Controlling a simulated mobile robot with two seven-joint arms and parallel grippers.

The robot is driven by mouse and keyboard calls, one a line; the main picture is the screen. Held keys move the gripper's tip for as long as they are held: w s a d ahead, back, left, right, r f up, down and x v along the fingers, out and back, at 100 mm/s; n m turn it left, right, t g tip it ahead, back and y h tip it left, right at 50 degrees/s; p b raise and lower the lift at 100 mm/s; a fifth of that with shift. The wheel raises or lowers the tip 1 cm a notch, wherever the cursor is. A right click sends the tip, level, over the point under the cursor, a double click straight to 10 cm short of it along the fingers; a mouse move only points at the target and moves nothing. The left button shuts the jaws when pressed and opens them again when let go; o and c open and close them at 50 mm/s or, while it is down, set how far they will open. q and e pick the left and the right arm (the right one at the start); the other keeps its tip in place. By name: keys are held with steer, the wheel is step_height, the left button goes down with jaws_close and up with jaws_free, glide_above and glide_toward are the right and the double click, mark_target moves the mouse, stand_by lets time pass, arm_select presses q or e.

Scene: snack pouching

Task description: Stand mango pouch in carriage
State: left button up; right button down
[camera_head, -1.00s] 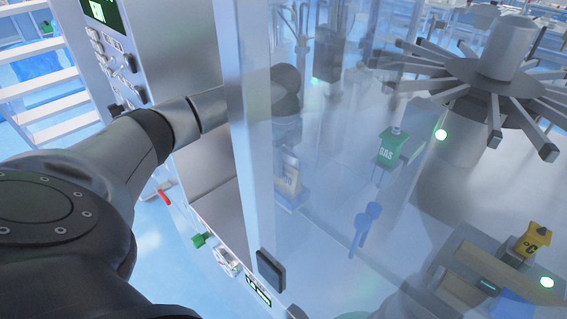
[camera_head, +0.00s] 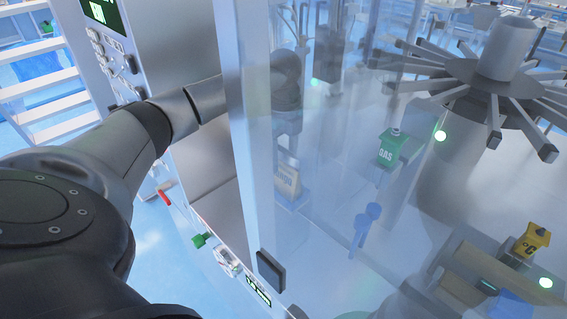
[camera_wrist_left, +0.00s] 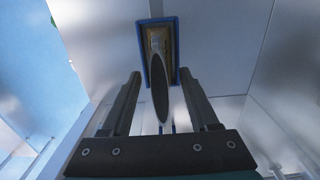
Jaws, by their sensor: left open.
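The mango pouch (camera_head: 287,186), a pale pouch with "ngo" legible, stands upright behind the clear panel in the head view. In the left wrist view, a dark, narrow oval that looks like the pouch top (camera_wrist_left: 159,88) lies between my fingers. Beyond it is a blue-rimmed rectangular holder, apparently the carriage (camera_wrist_left: 147,72), with a tan inside. My left gripper (camera_wrist_left: 160,77) is open, one finger on each side of the oval, with gaps showing. In the head view, my left gripper (camera_head: 288,148) is blurred by the panel, just above the pouch. My right gripper is not in view.
A clear panel with a metal post (camera_head: 243,150) stands in front of the pouch. A green GAS block (camera_head: 390,148) and blue paddle shapes (camera_head: 366,225) are to the right. A wheel with radial arms (camera_head: 480,85) stands at the upper right, a yellow block (camera_head: 532,240) below it.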

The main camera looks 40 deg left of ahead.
arm_select(q)
step_height(320, 180, up, 12)
steer(key=p, duration=0.1)
steer(key=shift+r, duration=0.25)
steer(key=shift+s, duration=0.1)
